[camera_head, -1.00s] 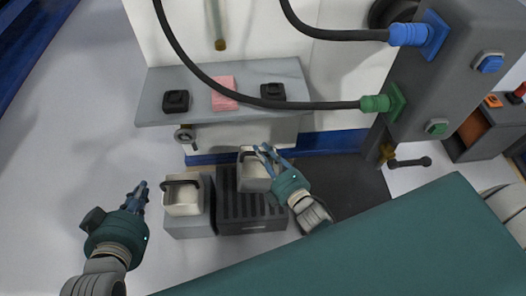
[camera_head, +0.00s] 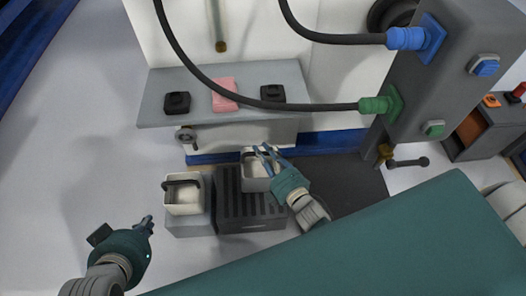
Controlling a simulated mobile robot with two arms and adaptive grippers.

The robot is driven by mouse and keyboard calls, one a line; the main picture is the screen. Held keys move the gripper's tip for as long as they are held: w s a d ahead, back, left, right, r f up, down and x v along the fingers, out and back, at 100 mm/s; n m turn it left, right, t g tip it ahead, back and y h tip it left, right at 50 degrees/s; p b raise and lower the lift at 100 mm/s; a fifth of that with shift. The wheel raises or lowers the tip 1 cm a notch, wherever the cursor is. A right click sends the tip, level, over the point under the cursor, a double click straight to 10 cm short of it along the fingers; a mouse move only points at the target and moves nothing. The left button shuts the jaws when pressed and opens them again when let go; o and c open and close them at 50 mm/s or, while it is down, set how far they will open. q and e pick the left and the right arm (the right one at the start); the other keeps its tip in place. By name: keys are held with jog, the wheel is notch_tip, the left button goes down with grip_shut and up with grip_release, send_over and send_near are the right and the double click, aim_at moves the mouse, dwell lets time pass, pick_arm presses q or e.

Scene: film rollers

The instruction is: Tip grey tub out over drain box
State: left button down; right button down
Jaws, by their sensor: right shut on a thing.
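The grey tub (camera_head: 256,184) hangs over the drain box (camera_head: 250,212), a dark box with a slotted top. My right gripper (camera_head: 266,154) is shut on the grey tub at its upper right side and hides part of its rim and opening. The tub looks roughly upright; I cannot tell if it touches the box. My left gripper (camera_head: 148,224) is at the lower left, apart from everything; its fingers are too small to tell whether they are open.
A white tub (camera_head: 184,208) with a dark handle and pale contents stands on a grey block (camera_head: 190,229) left of the drain box. A grey shelf (camera_head: 150,112) is behind, with a hose in front. A green surface (camera_head: 370,250) lies in front.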

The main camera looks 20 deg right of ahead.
pick_arm(q)
jog(key=s+a+f+g, duration=0.1)
jog(key=s+f+g, duration=0.1)
jog(key=s, duration=0.3)
jog(key=shift+s+a+f+g+y+p, duration=0.3)
jog(key=shift+s+a+f+y+p, duration=0.05)
jog(key=shift+a+f+y+p, duration=0.1)
